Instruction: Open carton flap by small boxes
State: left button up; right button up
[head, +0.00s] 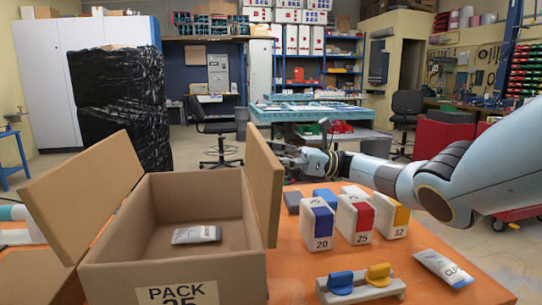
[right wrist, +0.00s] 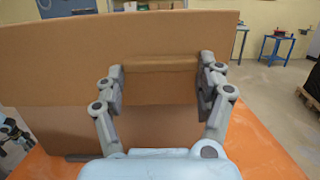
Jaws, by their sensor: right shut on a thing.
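The open cardboard carton (head: 175,262), marked PACK, stands on the orange table with a grey-white tube (head: 196,235) inside. Its right flap (head: 263,185), on the side of the small boxes, stands roughly upright. Its left flap (head: 85,195) leans outward. My right gripper (head: 290,156) is at the right flap's outer face, near its upper part. In the right wrist view, the gripper (right wrist: 161,75) has cardboard between its fingers, and the flap (right wrist: 60,75) fills much of the picture. Of my left arm only a part shows at the left edge; its gripper is out of view.
Right of the carton stand small white boxes with blue (head: 318,224), red (head: 355,219) and yellow (head: 390,215) labels. A grey holder with blue and yellow handles (head: 360,286) is in front. A second tube (head: 444,268) lies near the table's right edge.

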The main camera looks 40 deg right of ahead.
jog(key=shift+s+a+f, duration=0.15)
jog(key=shift+f, duration=0.3)
jog(key=o, duration=1.8)
jog(key=shift+w+r, duration=0.15)
jog(key=shift+w, duration=0.05)
jog(key=shift+r, duration=0.15)
notch_tip(320, 180, up, 10)
jog(key=shift+f, duration=0.1)
